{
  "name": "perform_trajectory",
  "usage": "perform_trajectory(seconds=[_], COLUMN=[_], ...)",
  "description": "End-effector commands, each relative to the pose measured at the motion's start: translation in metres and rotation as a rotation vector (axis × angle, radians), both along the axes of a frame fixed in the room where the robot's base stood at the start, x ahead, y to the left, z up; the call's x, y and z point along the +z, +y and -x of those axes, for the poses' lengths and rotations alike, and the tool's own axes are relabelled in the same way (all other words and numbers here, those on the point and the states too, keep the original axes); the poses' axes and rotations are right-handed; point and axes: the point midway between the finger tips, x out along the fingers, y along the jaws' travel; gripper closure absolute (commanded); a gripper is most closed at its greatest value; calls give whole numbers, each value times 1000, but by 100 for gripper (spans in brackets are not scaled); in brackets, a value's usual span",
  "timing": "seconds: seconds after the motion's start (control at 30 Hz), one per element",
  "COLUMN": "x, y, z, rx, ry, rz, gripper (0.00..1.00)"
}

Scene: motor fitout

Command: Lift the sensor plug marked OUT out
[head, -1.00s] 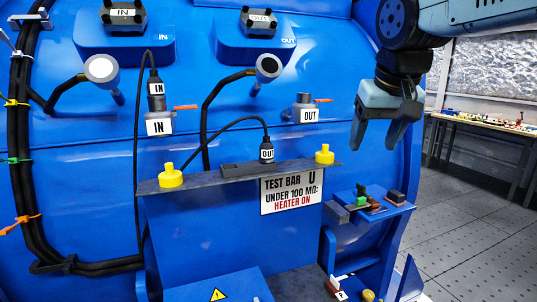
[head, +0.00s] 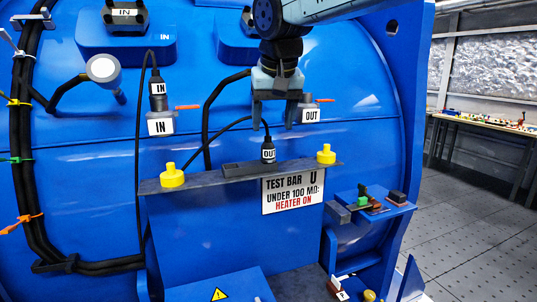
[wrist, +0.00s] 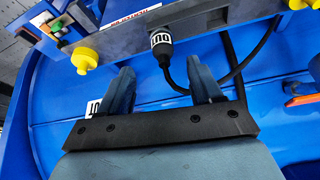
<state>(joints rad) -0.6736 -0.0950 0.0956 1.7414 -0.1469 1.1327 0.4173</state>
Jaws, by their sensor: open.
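The black sensor plug marked OUT (head: 268,151) stands upright in the dark grey test bar shelf (head: 233,171), with its cable leaving from its top and arching to the left. In the wrist view the OUT plug (wrist: 162,48) lies just beyond the fingertips, centred between them. My gripper (head: 272,126) is open and empty, pointing down above the plug. In the wrist view my gripper (wrist: 162,75) shows both fingers apart, with the cable running near the right finger. The OUT socket (head: 308,113) with its orange lever is on the wall just right of my gripper.
Yellow knobs (head: 172,175) and (head: 326,154) stand on either end of the shelf. The IN plug (head: 158,88) sits in its socket (head: 160,123) on the left. A small blue side shelf (head: 385,205) holds small parts. Black cable bundles run down the far left.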

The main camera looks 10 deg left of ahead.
Motion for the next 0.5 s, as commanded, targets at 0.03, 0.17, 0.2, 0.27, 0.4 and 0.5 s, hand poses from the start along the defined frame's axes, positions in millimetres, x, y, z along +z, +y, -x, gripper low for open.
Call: perform_trajectory(seconds=[0.03,0.17,0.2,0.27,0.4,0.5], x=[-7,-17,-19,-21,-32,-45], y=[1,3,3,3,7,11], z=[-2,-7,-7,-8,-12,-17], rx=[1,0,0,0,1,2], ry=[1,-1,-1,-1,0,2], rz=[2,0,0,0,2,1], gripper=[36,36,36,36,36,36])
